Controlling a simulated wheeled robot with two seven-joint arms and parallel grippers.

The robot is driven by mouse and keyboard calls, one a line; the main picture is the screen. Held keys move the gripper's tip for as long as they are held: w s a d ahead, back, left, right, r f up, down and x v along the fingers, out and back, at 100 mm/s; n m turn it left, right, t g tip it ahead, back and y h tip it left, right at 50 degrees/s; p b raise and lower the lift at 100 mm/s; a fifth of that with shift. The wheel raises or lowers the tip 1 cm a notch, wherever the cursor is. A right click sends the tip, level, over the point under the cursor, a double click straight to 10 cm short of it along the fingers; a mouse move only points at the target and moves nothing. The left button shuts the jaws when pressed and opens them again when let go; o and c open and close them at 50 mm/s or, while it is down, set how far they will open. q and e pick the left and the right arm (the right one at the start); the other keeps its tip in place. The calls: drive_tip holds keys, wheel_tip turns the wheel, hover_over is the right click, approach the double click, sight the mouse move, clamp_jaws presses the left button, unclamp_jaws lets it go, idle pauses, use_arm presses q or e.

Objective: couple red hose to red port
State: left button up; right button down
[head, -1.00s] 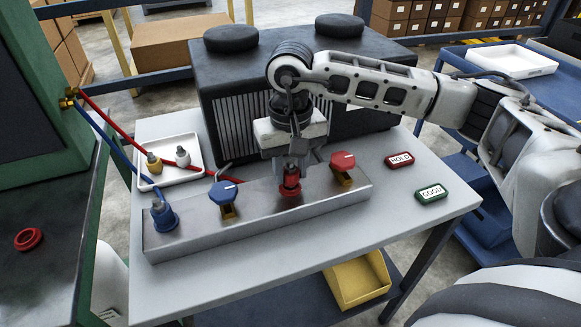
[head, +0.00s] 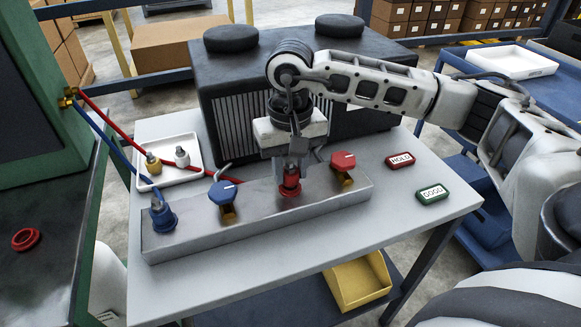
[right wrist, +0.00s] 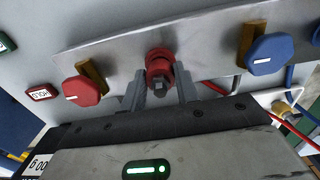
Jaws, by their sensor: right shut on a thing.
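The red port (head: 290,187) stands on the metal manifold (head: 262,216), with a red collar. My right gripper (head: 291,166) is directly over it, pointing down, shut on the red hose's end. In the right wrist view a grey metal tip (right wrist: 158,88) shows between the two fingers, in line with the red port (right wrist: 159,63). Whether it is fully seated in the port is hidden. The red hose (head: 120,129) runs from the green machine across the table behind the manifold. It also shows in the right wrist view (right wrist: 216,88). My left gripper is not in view.
A blue hose ends at the blue port (head: 162,218). A blue knob (head: 222,192) and a red knob (head: 343,161) flank the red port closely. A white tray (head: 197,160) holds two fittings. HOLD (head: 400,160) and GOOD (head: 432,193) blocks lie right. A dark box (head: 230,85) stands behind.

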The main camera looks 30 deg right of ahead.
sight(291, 163)
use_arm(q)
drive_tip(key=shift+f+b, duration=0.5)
use_arm(e)
drive_tip(key=shift+f, duration=0.5)
drive_tip(key=c, duration=1)
unclamp_jaws()
drive_tip(key=shift+o, duration=0.2)
drive_tip(key=shift+w+r, duration=0.1)
drive_tip(key=shift+r, duration=0.35)
use_arm(q)
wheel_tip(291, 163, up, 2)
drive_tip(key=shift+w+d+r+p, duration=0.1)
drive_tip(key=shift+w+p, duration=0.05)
drive_tip(key=shift+p, duration=0.45)
use_arm(e)
wheel_tip(291, 163, up, 15)
